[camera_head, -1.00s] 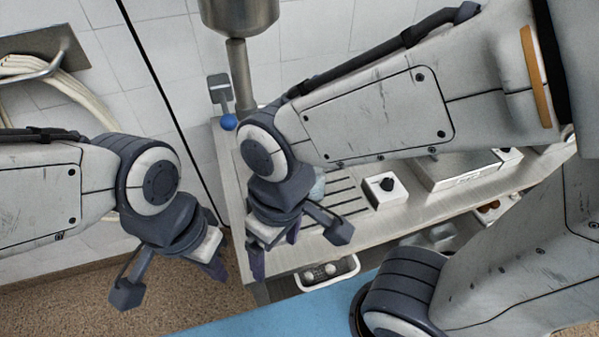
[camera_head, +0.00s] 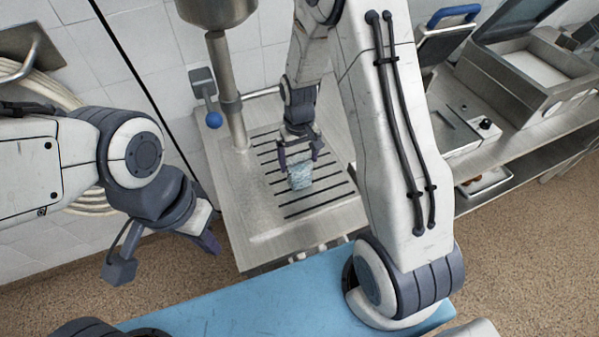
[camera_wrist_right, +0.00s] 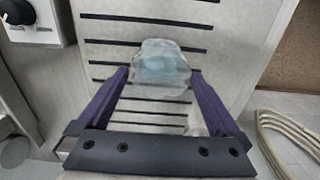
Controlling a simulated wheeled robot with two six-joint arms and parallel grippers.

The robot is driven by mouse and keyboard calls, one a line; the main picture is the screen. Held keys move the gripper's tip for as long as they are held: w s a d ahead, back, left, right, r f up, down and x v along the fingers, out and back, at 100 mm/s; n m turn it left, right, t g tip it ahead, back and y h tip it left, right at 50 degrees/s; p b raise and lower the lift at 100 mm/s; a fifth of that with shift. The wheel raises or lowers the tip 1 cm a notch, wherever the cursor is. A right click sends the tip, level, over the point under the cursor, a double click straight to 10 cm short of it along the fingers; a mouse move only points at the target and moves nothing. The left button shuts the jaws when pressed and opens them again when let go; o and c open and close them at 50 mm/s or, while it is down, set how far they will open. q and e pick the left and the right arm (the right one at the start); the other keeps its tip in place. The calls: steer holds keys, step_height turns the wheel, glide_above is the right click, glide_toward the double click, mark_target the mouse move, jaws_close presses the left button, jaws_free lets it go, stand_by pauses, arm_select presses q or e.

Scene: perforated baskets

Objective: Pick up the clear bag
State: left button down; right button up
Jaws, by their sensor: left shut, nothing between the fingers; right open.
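The clear bag (camera_head: 300,177), pale with a bluish tint, lies on the slotted metal counter. In the right wrist view the bag (camera_wrist_right: 160,68) sits ahead of and between the fingertips. My right gripper (camera_head: 299,160) is open just above and behind the bag; its purple fingers also show in the right wrist view (camera_wrist_right: 160,82). I cannot tell whether they touch the bag. My left gripper (camera_head: 212,246) is shut and empty, off to the left of the counter.
Fryer-like equipment (camera_head: 530,75) stands at the right. A blue surface (camera_head: 270,300) lies in front. The slotted counter (camera_head: 235,205) around the bag is mostly clear.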

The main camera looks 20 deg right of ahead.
mark_target(299, 170)
steer(key=shift+f, duration=0.85)
steer(key=shift+s+f+p, duration=0.1)
steer(key=shift+f+p, duration=0.4)
steer(key=shift+p, duration=0.05)
step_height(299, 170, down, 3)
steer(key=shift+s+f+p, duration=0.1)
steer(key=shift+p, duration=0.65)
steer(key=shift+f, duration=0.6)
steer(key=c, duration=1.3)
steer(key=shift+r, duration=0.15)
